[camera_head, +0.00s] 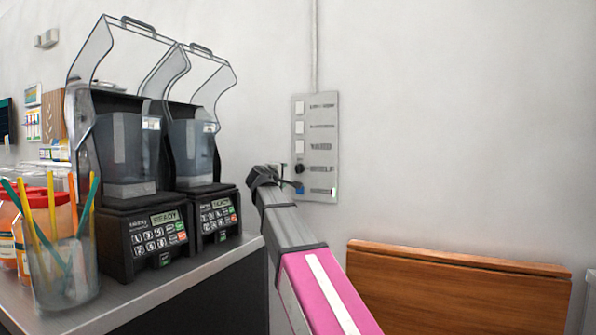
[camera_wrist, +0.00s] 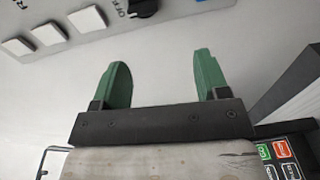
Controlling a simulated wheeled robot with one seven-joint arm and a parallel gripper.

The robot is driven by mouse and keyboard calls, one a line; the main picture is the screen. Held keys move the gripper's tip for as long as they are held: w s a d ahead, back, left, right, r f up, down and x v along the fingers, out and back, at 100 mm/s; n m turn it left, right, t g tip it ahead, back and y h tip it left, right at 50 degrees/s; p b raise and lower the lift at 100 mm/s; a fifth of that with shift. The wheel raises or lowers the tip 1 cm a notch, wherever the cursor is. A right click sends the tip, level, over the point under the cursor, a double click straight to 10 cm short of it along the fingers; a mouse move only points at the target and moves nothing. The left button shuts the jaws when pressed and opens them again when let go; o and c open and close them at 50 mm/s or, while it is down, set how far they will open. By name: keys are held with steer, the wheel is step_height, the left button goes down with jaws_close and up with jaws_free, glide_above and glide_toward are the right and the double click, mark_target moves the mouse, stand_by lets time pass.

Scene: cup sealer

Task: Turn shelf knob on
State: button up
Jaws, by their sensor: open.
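The shelf knob (camera_head: 299,168) is a small black dial on a grey wall panel (camera_head: 322,150), beside a printed label. It also shows at the top of the wrist view (camera_wrist: 143,7), cut by the frame edge, next to the letters "OFF". My gripper (camera_wrist: 158,72) has two green fingers, spread apart with nothing between them. The knob lies beyond the fingertips, a little left of their middle, and apart from them. In the head view my arm reaches to the lower part of the panel, and the fingers are mostly hidden.
White square switches (camera_head: 299,127) sit above the knob on the panel. Two blenders (camera_head: 203,160) with keypads stand on the counter left of my arm. A jar of coloured straws (camera_head: 65,270) is at the left. A folded wooden board (camera_head: 455,285) is at the lower right.

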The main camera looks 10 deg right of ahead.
mark_target(297, 169)
steer(key=shift+g+h, duration=0.3)
steer(key=shift+h, duration=0.4)
steer(key=x, duration=0.3)
steer(key=r+x, duration=0.1)
steer(key=x, duration=0.2)
steer(key=d+x, duration=0.1)
steer(key=x, duration=0.3)
steer(key=shift+s+d+r, duration=0.1)
steer(key=shift+s+r, duration=0.15)
steer(key=shift+s, duration=0.05)
steer(key=shift+c, duration=0.3)
steer(key=c, duration=0.9)
